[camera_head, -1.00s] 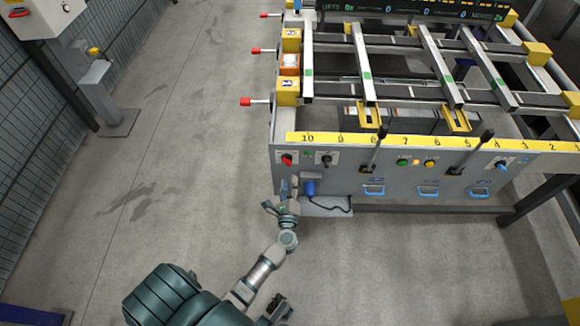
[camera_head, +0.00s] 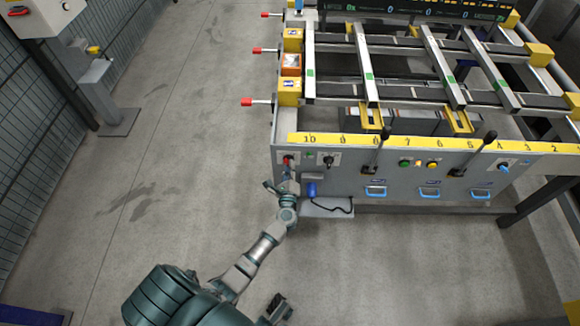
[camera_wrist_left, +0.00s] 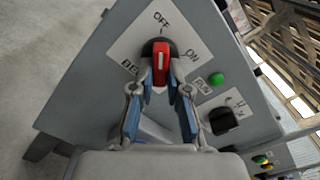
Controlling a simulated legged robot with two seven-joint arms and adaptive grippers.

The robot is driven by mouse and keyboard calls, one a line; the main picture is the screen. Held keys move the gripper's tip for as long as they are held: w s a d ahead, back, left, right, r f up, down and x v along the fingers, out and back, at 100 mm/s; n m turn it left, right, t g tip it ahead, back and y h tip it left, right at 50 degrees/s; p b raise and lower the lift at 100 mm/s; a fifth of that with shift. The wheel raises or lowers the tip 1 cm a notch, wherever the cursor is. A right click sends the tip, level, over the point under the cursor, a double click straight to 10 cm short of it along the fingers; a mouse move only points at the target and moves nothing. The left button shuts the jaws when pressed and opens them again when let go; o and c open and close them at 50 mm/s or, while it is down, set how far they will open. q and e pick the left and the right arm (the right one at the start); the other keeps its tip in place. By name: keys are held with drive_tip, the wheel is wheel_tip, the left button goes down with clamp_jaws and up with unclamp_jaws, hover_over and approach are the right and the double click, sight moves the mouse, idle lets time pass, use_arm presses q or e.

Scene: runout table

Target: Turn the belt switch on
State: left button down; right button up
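The belt switch (camera_wrist_left: 161,62) is a red handle with a white line on a black round base. Its white plate reads OFF above it and ON at its right in the left wrist view. The handle's line points up toward OFF. In the head view the switch (camera_head: 288,160) is on the left of the grey front panel. My left gripper (camera_wrist_left: 161,82) has one fingertip on each side of the handle, very close to it; I cannot tell if they touch. The head view shows this gripper (camera_head: 283,185) just below the switch. A dark part of mine at the bottom edge may be my right gripper (camera_head: 277,309).
A black knob (camera_wrist_left: 224,120) and a green button (camera_wrist_left: 216,79) sit to the right of the switch. Levers (camera_head: 375,150) stand farther right. The floor to the left is clear.

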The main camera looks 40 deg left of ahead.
use_arm(q)
drive_tip(key=shift+w+a+r, duration=0.1)
drive_tip(key=shift+a+r, duration=0.15)
drive_tip(key=shift+a, duration=0.25)
use_arm(e)
drive_tip(key=shift+a+r, duration=0.1)
drive_tip(key=shift+a, duration=0.4)
use_arm(q)
drive_tip(key=shift+d, duration=0.2)
use_arm(e)
drive_tip(key=shift+d, duration=0.15)
